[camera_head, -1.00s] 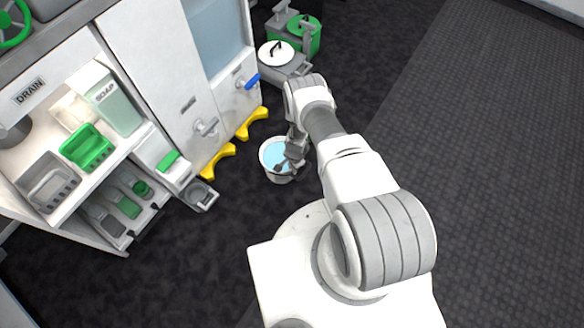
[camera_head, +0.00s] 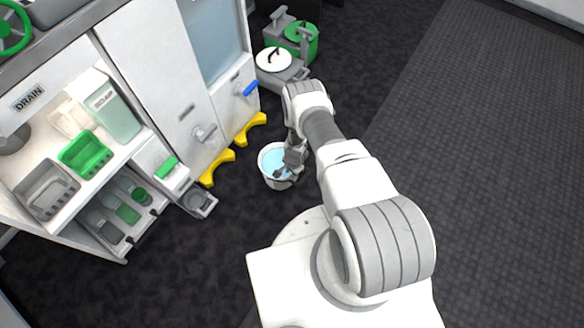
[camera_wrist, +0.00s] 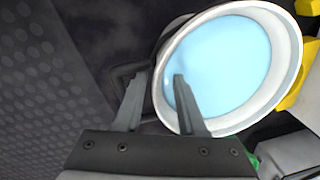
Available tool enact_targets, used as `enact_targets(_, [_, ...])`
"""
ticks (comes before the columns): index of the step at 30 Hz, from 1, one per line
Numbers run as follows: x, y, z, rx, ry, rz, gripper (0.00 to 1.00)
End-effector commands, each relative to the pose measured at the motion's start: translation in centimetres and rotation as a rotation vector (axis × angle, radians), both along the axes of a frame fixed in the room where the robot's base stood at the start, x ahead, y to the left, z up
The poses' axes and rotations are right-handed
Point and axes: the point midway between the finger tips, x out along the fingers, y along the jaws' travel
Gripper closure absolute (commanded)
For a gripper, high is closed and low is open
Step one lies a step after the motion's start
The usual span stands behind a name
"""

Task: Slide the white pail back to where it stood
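The white pail (camera_head: 275,172), filled with light blue liquid, stands on the dark floor in front of the cabinet. My gripper (camera_head: 282,173) is at its right side. In the wrist view, the pail's round white rim (camera_wrist: 293,60) fills the upper right. My gripper (camera_wrist: 158,80) has its fingers spread, one overlapping the blue liquid and the other outside the rim. The near edge of the rim passes between them, with a visible gap beside it. Finger depth against the wall is hard to tell. A thin dark loop shows beside the pail, partly hidden by the fingers.
Yellow feet (camera_head: 217,168) of the white cabinet (camera_head: 150,60) stand close left of and behind the pail. A grey pull-out piece (camera_head: 199,201) juts out low at left. A grey and a green canister (camera_head: 303,40) stand behind. Open floor (camera_head: 480,150) lies to the right.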

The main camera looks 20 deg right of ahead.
Motion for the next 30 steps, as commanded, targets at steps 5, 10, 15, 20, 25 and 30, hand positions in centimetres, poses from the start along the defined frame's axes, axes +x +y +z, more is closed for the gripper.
enact_targets(5, [-0.3,0.1,3.2,0.005,0.004,-0.001,0.57])
enact_targets(10, [-0.5,-0.1,7.5,0.004,0.002,-0.003,0.57])
enact_targets(15, [-0.8,-0.3,11.7,0.003,-0.001,-0.001,0.57])
enact_targets(20, [-1.2,-0.4,14.7,0.002,0.0,-0.001,0.57])
enact_targets(25, [-1.4,-0.5,16.6,0.001,-0.001,-0.001,0.57])
enact_targets(30, [-1.4,-0.5,17.1,0.001,-0.001,0.0,0.57])
